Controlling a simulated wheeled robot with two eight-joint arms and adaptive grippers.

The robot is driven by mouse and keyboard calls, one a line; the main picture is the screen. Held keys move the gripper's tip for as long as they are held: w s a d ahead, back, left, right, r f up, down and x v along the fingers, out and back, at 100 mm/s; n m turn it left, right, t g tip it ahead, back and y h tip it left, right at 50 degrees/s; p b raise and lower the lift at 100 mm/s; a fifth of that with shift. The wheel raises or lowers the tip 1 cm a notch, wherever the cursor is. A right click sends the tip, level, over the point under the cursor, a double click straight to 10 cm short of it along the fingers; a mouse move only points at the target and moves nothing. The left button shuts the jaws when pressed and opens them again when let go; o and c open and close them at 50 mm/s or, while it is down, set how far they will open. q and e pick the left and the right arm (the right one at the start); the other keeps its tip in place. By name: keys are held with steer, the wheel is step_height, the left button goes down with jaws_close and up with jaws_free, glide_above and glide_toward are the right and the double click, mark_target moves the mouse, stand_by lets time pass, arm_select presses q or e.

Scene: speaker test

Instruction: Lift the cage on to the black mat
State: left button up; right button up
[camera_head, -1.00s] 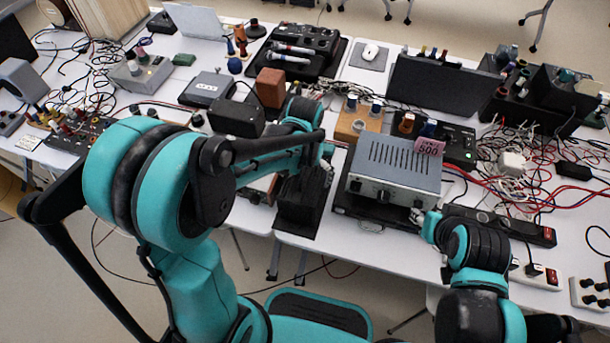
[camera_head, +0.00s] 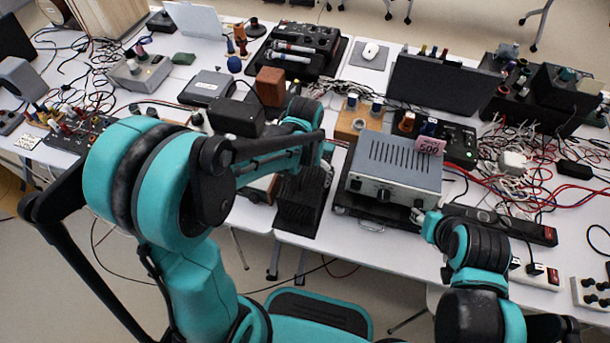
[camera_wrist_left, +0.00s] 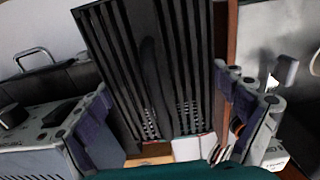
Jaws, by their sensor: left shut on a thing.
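The cage (camera_head: 298,205) looks like the black ribbed case at the front edge of the table, left of a grey instrument. My left gripper (camera_head: 326,165) is at its upper right part. In the left wrist view the cage's ribbed side (camera_wrist_left: 150,60) stands between the two finger pads, and the gripper is shut on it. The cage's far side is hidden by my arm. A flat black base (camera_head: 375,215) with a metal handle lies under the grey instrument; I cannot tell whether it is the black mat. My right gripper (camera_head: 425,218) is by the instrument's lower right corner, its fingers unclear.
The grey instrument (camera_head: 393,178), with a pink tag (camera_head: 430,146), stands right of the cage. A wooden block (camera_head: 357,125) and a brown block (camera_head: 270,86) are behind. Tangled cables (camera_head: 510,165) and a power strip (camera_head: 500,225) crowd the right side.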

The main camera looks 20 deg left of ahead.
arm_select(q)
steer(key=shift+f, duration=0.15)
steer(key=o, duration=1)
step_height(320, 180, up, 12)
steer(key=shift+s+a, duration=0.15)
steer(key=shift+s, duration=0.15)
steer(key=s+a+t, duration=0.4)
steer(key=s+t, duration=0.3)
steer(key=s, duration=0.2)
steer(key=shift+s+a+f, duration=0.2)
steer(key=shift+s+f, duration=0.05)
steer(key=shift+s, duration=0.1)
